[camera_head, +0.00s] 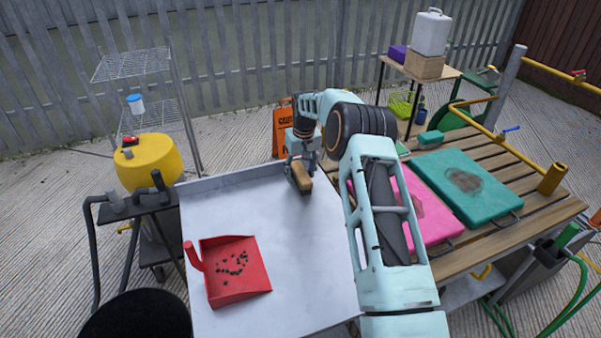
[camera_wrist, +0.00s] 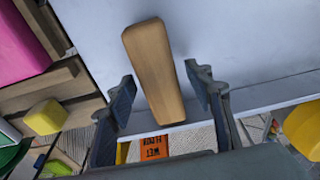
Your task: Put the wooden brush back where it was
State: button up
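The wooden brush (camera_head: 302,182) is on the grey metal tray table (camera_head: 270,215), near its far right edge. In the wrist view the brush (camera_wrist: 155,70) shows its plain wooden back, with its bristles hidden. My gripper (camera_head: 298,165) is right at the brush in the head view. In the wrist view my gripper's (camera_wrist: 160,80) fingers are apart, one on each side of the brush, with a visible gap on both sides. I cannot tell how far the fingertips are above the table surface.
A red dustpan (camera_head: 238,285) holding dark bits lies at the table's front left. Pink (camera_head: 425,208) and green (camera_head: 468,185) pads lie on the slatted wooden bench to the right. An orange caution sign (camera_head: 281,132) stands behind the table. The table's middle is clear.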

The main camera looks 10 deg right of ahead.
aim_at(302, 175)
notch_tip(302, 175, up, 12)
jog(key=s, duration=0.1)
jog(key=shift+s+d+r, duration=0.15)
jog(key=shift+s, duration=0.25)
dwell(0.3)
